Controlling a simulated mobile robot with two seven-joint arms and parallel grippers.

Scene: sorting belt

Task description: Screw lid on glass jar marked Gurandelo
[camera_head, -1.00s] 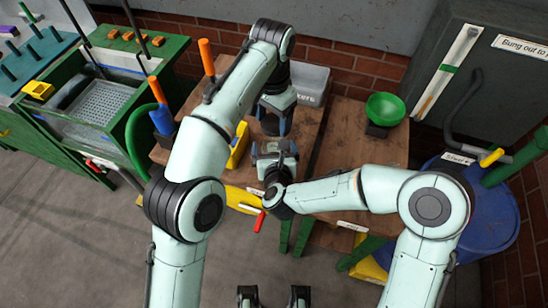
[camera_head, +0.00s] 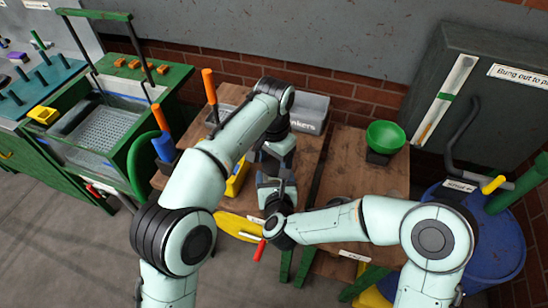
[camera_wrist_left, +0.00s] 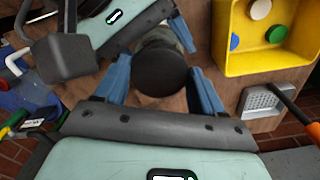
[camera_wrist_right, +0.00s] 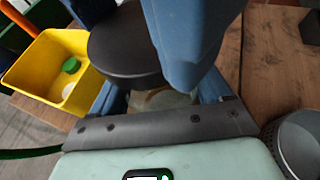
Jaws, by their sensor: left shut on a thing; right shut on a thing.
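A round black lid (camera_wrist_left: 161,72) sits between the blue fingers of my left gripper (camera_wrist_left: 162,84), which is shut on it from above. The lid also shows in the right wrist view (camera_wrist_right: 125,45). Below it is the pale glass jar (camera_wrist_right: 163,99), held by my right gripper (camera_wrist_right: 158,92), shut on it from the side. The lid is over the jar's mouth; whether it is seated or threaded cannot be told. Any marking on the jar is hidden. In the head view, my left gripper (camera_head: 276,155) is directly above my right gripper (camera_head: 275,188), over the wooden bench.
A yellow bin (camera_wrist_left: 237,62) with several coloured round lids stands beside the grippers. A grey metal cup (camera_wrist_right: 303,143) is close to my right gripper. A green funnel (camera_head: 386,135) stands on the right bench (camera_head: 350,165). A blue barrel (camera_head: 490,240) is at the right.

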